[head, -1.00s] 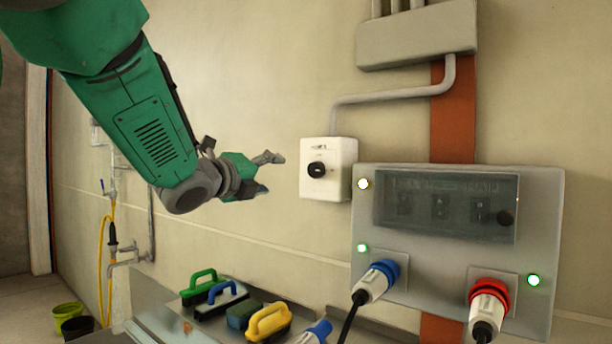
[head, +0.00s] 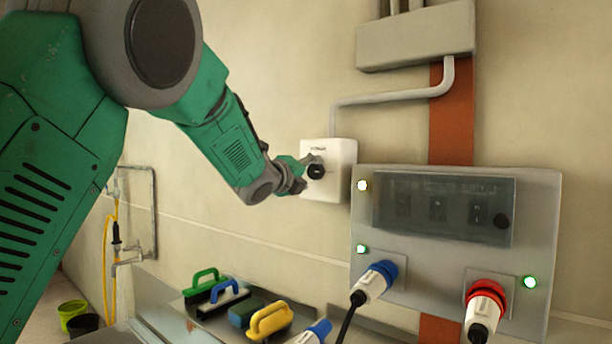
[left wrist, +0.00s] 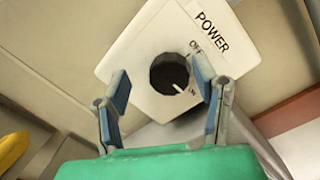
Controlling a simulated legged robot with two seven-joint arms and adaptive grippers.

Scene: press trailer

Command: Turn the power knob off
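The power knob (head: 316,172) is a round black knob on a white box (head: 342,180) fixed to the wall. In the left wrist view the knob (left wrist: 171,74) has a white pointer line directed to the lower right in that picture, and the box carries the word POWER. My left gripper (head: 304,172) is at the front of the box. In the left wrist view my left gripper (left wrist: 163,92) is open, with one finger on each side of the knob and visible gaps; I see no grip on it. My right gripper is not in view.
A grey panel (head: 540,200) with lit lamps, a blue plug (head: 374,283) and a red plug (head: 485,300) is right of the box. A grey conduit (head: 395,95) runs above it. A tray with several handled tools, including a yellow one (head: 270,321), is below.

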